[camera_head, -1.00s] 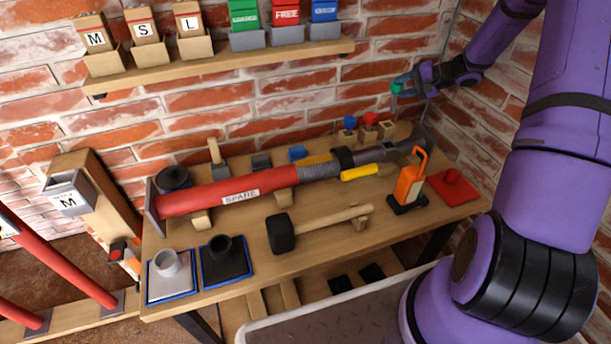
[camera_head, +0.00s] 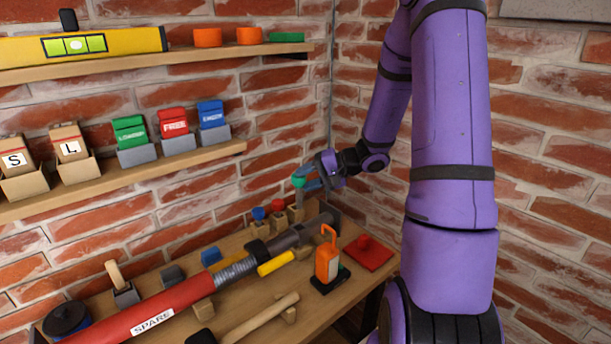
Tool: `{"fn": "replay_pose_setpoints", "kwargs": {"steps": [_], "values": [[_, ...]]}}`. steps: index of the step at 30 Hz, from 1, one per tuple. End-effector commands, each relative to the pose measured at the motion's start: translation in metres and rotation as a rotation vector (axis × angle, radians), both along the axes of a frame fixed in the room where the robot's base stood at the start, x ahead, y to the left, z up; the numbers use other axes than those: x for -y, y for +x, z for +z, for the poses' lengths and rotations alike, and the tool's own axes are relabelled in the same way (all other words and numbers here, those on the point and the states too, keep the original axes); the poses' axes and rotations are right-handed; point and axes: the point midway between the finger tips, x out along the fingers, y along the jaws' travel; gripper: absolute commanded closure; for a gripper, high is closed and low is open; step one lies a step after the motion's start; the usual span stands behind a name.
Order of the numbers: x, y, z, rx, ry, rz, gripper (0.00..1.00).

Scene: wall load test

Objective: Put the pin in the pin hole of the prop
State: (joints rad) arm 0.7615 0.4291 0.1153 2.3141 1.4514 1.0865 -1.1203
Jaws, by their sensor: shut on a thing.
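My gripper (camera_head: 309,183) is shut on a pin with a green ball head (camera_head: 298,181). It holds the pin above the back right of the bench, near the wall corner. The pin's shaft is hard to make out. A pin with a blue head (camera_head: 258,214) and one with a red head (camera_head: 278,205) stand in small wooden blocks just below and left of my gripper. A third wooden block (camera_head: 296,213) has no coloured head on it. The red prop marked SPARE (camera_head: 180,303) lies along the bench with a grey threaded part; its left end is cut off. I cannot make out a pin hole.
A yellow cylinder (camera_head: 276,263) lies beside the prop. Shelves with coloured card boxes (camera_head: 174,122) and a yellow level (camera_head: 80,46) hang above.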

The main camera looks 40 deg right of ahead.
Motion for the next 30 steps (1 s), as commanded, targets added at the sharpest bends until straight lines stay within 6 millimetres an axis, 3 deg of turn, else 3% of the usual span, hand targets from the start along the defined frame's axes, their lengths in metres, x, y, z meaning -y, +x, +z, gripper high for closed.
{"fn": "replay_pose_setpoints", "kwargs": {"steps": [21, 30], "values": [[-0.001, -0.002, -0.047, -0.001, 0.002, -0.001, 0.97], [-0.001, -0.002, -0.054, 0.002, 0.0, 0.0, 0.97]]}}
